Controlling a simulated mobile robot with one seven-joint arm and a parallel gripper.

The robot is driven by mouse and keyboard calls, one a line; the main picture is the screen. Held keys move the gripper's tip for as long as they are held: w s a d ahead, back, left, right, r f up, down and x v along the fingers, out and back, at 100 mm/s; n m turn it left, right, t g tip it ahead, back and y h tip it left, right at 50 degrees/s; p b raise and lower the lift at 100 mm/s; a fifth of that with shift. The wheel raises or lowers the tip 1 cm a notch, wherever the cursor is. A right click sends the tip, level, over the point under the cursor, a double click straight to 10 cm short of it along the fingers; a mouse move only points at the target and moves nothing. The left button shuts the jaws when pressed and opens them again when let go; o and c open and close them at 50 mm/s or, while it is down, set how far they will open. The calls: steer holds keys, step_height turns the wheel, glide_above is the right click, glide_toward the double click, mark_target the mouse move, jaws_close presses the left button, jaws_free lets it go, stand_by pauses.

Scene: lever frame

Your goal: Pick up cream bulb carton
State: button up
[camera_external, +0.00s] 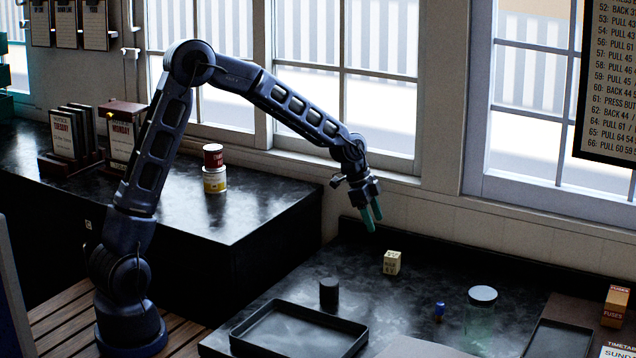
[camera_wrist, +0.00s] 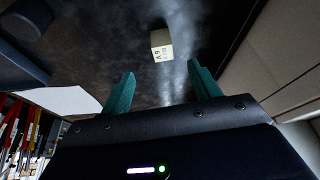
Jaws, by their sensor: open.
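The cream bulb carton (camera_external: 391,262) is a small pale box with dark print, standing on the dark counter near the back wall. In the wrist view the carton (camera_wrist: 161,43) shows beyond the fingertips, roughly centred between them and apart from them. My gripper (camera_external: 371,217) has green fingers pointing down, above and a little left of the carton in the external view. In the wrist view my gripper (camera_wrist: 161,78) is open with nothing between its fingers.
A black cylinder (camera_external: 329,292) stands left of the carton, behind a black tray (camera_external: 262,345). A small blue item (camera_external: 439,311) and a lidded glass jar (camera_external: 481,312) stand to the right. An orange fuses box (camera_external: 615,306) is farther right. The counter around the carton is clear.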

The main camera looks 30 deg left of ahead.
mark_target(392, 254)
steer(key=x, duration=0.8)
steer(key=d+x, duration=0.1)
steer(key=x, duration=0.4)
steer(key=shift+w+r, duration=0.15)
steer(key=c, duration=1.1)
